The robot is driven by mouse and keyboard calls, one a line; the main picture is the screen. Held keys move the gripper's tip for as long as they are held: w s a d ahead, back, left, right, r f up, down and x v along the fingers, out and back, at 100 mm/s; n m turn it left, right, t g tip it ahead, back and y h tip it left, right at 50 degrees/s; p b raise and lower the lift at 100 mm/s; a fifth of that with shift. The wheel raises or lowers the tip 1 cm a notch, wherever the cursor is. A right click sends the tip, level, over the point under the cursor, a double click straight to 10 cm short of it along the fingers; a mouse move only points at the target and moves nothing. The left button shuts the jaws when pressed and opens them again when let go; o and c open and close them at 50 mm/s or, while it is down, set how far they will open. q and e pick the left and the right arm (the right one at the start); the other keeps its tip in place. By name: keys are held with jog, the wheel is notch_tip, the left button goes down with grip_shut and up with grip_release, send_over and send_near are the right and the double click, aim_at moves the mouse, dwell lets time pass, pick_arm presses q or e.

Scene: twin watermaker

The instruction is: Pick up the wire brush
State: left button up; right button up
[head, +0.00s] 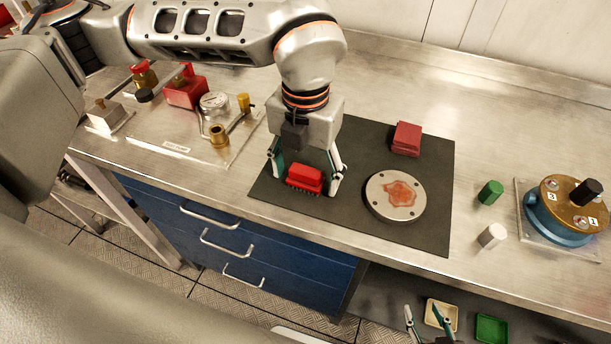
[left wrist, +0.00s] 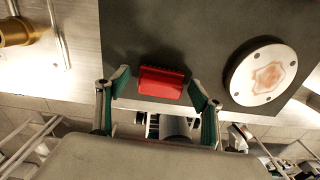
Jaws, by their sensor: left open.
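The wire brush (head: 306,178) has a red back and dark bristles along its lower edge. It lies on the dark mat (head: 353,222) near the mat's front left. My left gripper (head: 305,183) points down over it, open, with one finger on each side of the brush. In the left wrist view the red brush (left wrist: 162,83) lies between the two spread fingers, with gaps at both ends. Whether the fingertips touch the mat is unclear. My right gripper (head: 428,317) is at the bottom edge, low in front of the counter, with its fingers apart and nothing between them.
A round stained plate (head: 395,195) and a red block (head: 407,138) sit on the mat. Green (head: 490,192) and white (head: 492,235) cylinders and a blue-brass housing (head: 567,210) stand at right. Small trays (head: 491,328) sit below.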

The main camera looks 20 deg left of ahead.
aim_at(306, 170)
pick_arm(q)
jog(key=c, duration=1.3)
jog(key=shift+o, duration=0.2)
notch_tip(306, 170, up, 20)
jog(key=shift+p, duration=0.4)
